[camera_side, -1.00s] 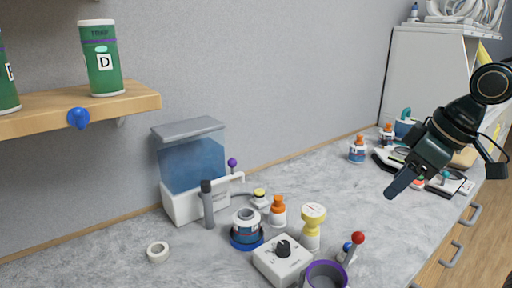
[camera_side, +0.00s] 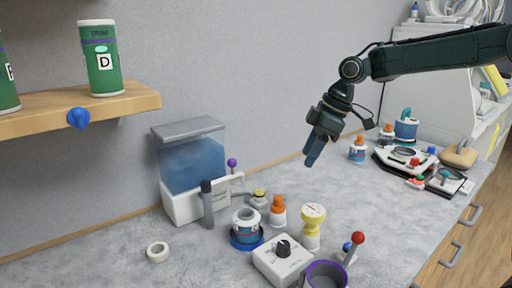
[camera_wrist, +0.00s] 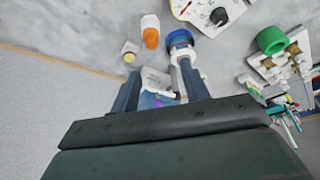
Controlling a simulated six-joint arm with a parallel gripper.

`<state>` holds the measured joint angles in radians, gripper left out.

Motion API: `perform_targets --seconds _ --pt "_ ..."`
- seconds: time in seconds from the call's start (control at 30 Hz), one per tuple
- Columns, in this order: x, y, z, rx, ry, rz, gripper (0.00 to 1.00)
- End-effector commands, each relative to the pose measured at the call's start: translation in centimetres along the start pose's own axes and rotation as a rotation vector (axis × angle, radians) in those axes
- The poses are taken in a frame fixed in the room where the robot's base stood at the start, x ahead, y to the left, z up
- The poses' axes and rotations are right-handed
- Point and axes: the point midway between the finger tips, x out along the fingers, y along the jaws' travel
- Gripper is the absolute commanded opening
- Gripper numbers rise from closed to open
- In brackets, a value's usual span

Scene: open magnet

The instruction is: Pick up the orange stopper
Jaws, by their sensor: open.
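An orange stopper (camera_side: 278,201) sits on a small white bottle (camera_side: 278,217) in the middle of the bench in the side view. An orange top on a white bottle (camera_wrist: 150,22) also shows in the wrist view, and its orange part (camera_wrist: 151,38) is ahead of my fingers. Other orange-topped bottles (camera_side: 358,150) stand farther back, so I cannot tell which one is named. My gripper (camera_side: 311,158) hangs in the air above and to the right of the nearer bottle, pointing down. Its two fingers (camera_wrist: 163,88) are apart in the wrist view, with nothing held between them.
A blue-windowed tank (camera_side: 191,165) stands left of the bottle, with a grey upright rod (camera_side: 207,205) before it. A yellow bottle (camera_side: 312,230), a white knob box (camera_side: 282,262) and a purple-rimmed cup (camera_side: 327,276) crowd the front.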

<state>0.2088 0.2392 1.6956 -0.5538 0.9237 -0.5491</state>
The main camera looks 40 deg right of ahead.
Motion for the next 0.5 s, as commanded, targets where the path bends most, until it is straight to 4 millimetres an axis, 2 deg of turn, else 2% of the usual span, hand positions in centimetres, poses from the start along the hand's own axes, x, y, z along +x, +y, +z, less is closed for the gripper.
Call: perform_targets --seconds 0.1,0.2,0.5 --pt "1.5 1.7 -0.3 -0.048 0.004 -0.026 0.46" --pt "2.3 2.6 -0.4 -0.079 0.008 -0.041 0.46" --pt "2.9 3.1 -0.5 -0.103 0.012 -0.051 0.46"
